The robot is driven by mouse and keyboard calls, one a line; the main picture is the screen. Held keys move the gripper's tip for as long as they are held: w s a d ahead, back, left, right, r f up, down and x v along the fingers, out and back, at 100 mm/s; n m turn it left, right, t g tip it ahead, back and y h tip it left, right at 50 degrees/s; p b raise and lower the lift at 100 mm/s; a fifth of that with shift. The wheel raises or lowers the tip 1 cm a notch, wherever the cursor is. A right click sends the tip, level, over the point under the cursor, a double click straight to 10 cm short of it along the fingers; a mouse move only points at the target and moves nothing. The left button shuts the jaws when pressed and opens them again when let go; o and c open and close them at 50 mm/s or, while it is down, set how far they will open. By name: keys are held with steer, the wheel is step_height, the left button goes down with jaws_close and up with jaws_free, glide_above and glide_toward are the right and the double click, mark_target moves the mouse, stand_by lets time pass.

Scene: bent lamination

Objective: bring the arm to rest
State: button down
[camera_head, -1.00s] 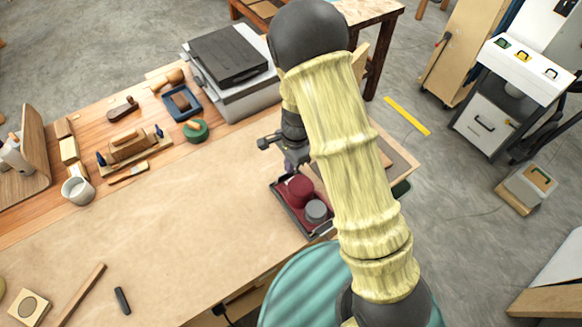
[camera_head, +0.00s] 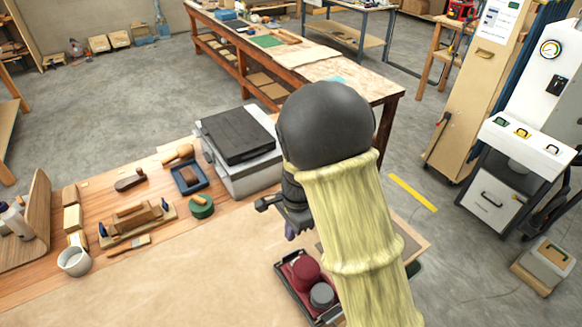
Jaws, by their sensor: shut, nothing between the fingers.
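My arm, in a pale yellow sleeve with a dark round joint, rises from the lower right over the right end of the workbench (camera_head: 180,285). The sleeve hides part of the gripper's wrist and the tray's right side.
A grey box-shaped machine (camera_head: 238,145) stands at the bench's back, behind the gripper. A green round item (camera_head: 201,206), a blue tray (camera_head: 190,177), a wooden clamp block (camera_head: 134,217) and a white cup (camera_head: 73,261) are on the left. The brown bench middle is clear.

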steer(key=s+d+r+n+t, duration=0.1)
steer(key=s+d+r+n, duration=0.2)
steer(key=s+d+n, duration=0.2)
steer(key=s+d+r+n+t+h+b, duration=0.1)
steer(key=s+d+r+n, duration=0.3)
steer(key=d, duration=0.6)
steer(key=s+n+t, duration=0.1)
steer(key=n, duration=0.1)
steer(key=shift+s+d+r+n+t, duration=0.2)
steer(key=shift+s+n+t, duration=0.1)
steer(key=shift+s+n, duration=0.1)
